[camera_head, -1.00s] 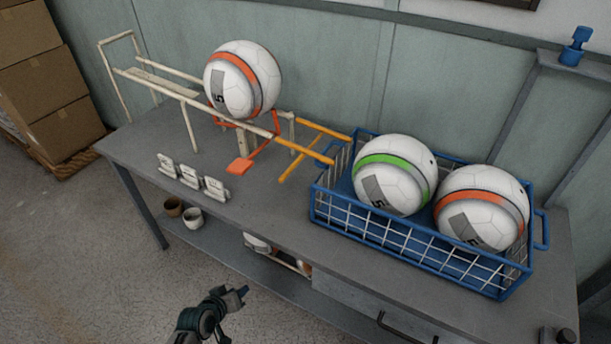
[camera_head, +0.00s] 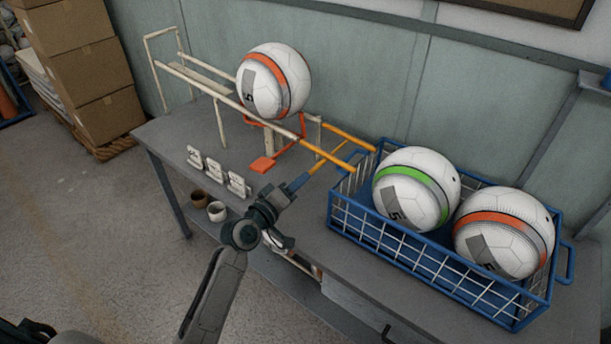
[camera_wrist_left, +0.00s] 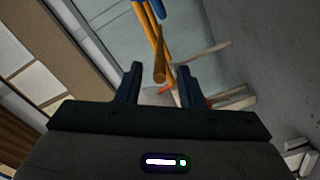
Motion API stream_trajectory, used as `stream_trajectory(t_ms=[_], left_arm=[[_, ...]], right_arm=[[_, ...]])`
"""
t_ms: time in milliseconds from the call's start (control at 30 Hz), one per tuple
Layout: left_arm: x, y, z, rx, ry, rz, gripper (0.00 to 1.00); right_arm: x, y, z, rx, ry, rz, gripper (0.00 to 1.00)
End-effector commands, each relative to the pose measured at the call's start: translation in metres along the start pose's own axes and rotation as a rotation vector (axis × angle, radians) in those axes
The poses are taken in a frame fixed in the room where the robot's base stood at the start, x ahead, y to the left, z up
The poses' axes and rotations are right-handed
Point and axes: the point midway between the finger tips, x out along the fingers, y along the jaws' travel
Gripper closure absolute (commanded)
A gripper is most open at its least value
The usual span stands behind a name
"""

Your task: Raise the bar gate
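The orange-red bar gate (camera_head: 290,142) is a thin bent bar below the ball on the ramp, with a flat orange paddle (camera_head: 262,164) at its near end. A white ball with an orange band (camera_head: 274,80) sits on the cream rail ramp (camera_head: 200,87) above it. My left gripper (camera_head: 302,181) is over the bench, right of the paddle and near the yellow-orange rails (camera_head: 338,160). In the left wrist view its fingers (camera_wrist_left: 159,82) are apart, with a rail end (camera_wrist_left: 159,72) showing between them; I cannot tell contact. My right gripper is not in view.
A blue wire basket (camera_head: 432,264) with two balls (camera_head: 416,188) stands at the right end of the rails. Several small white cards (camera_head: 214,170) stand along the bench's (camera_head: 160,134) front edge. Two cups (camera_head: 216,211) are on the lower shelf.

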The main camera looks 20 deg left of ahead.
Motion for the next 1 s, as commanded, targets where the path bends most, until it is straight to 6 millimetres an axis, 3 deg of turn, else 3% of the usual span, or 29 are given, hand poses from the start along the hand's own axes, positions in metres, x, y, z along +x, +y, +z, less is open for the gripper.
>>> stream_trajectory(t_ms=[200,567,767,1000], left_arm=[[0.027,0.0,0.0,0.0,0.0,0.0,0.66],[0.033,0.0,0.0,0.001,-0.001,-0.001,0.66],[0.033,0.0,0.0,0.001,0.0,-0.001,1.0],[0.033,0.0,0.0,0.0,0.0,-0.001,1.0]], right_arm=[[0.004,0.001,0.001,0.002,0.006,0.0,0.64],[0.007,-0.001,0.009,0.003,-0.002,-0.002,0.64],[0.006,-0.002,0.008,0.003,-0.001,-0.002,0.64],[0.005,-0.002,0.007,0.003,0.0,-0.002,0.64]])
